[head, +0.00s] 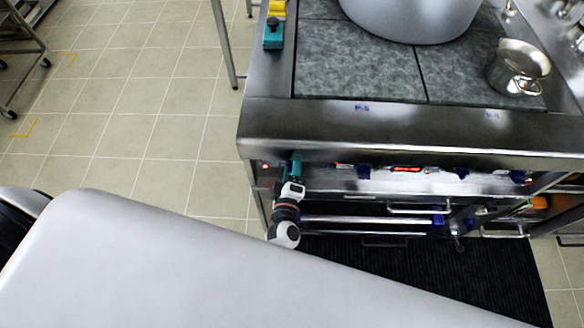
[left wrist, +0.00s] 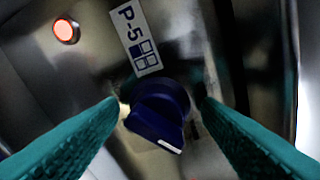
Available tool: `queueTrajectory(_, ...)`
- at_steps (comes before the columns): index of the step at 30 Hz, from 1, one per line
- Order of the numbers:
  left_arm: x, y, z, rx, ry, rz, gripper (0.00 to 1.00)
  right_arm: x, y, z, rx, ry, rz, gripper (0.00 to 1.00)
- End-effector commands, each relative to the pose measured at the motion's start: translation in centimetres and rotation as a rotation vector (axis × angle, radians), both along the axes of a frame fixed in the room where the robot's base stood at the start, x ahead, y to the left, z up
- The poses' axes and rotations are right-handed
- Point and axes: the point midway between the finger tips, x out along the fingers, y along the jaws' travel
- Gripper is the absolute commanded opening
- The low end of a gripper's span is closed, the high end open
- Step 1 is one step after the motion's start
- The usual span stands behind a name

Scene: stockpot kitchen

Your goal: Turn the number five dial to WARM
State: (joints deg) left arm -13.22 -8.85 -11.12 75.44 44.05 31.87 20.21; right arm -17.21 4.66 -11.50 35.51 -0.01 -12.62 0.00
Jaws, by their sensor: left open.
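The number five dial (left wrist: 157,112) is a dark blue knob with a white mark at its lower right end in the left wrist view. It sits just below a white label (left wrist: 136,38) that reads P-5. My left gripper (left wrist: 161,106) is open, with one teal finger on each side of the knob. I cannot tell whether the fingers touch it. In the head view my left gripper (head: 295,166) is at the left end of the stove's front panel, and the dial is hidden there. I see no readable WARM marking. My right gripper is not in view.
A red lamp (left wrist: 66,31) glows near the dial. Other blue knobs (head: 363,172) lie further right along the panel. A large pot (head: 415,20) and a small pot (head: 518,68) stand on the stove top. Handles and rails (head: 370,219) run below the panel. Tiled floor (head: 130,100) is free at left.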

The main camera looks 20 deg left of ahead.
Motion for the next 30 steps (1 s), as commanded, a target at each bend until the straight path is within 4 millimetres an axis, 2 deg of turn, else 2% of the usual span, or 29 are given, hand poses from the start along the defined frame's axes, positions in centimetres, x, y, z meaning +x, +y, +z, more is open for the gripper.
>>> queueTrajectory(5,-1.2,-0.3,0.1,0.001,0.004,-0.002,0.59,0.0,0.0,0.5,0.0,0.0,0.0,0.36)
queueTrajectory(15,-8.0,-1.7,1.0,0.0,0.004,-0.001,0.59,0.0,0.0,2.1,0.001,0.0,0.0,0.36)
queueTrajectory(19,-10.1,-2.1,1.1,0.0,0.002,0.0,0.59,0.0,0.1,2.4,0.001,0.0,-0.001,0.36)
queueTrajectory(24,-11.4,-2.4,1.2,0.0,0.0,0.0,0.59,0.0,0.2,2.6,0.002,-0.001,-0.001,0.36)
queueTrajectory(30,-11.7,-2.5,1.2,0.0,-0.001,0.0,0.59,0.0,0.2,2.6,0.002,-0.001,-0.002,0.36)
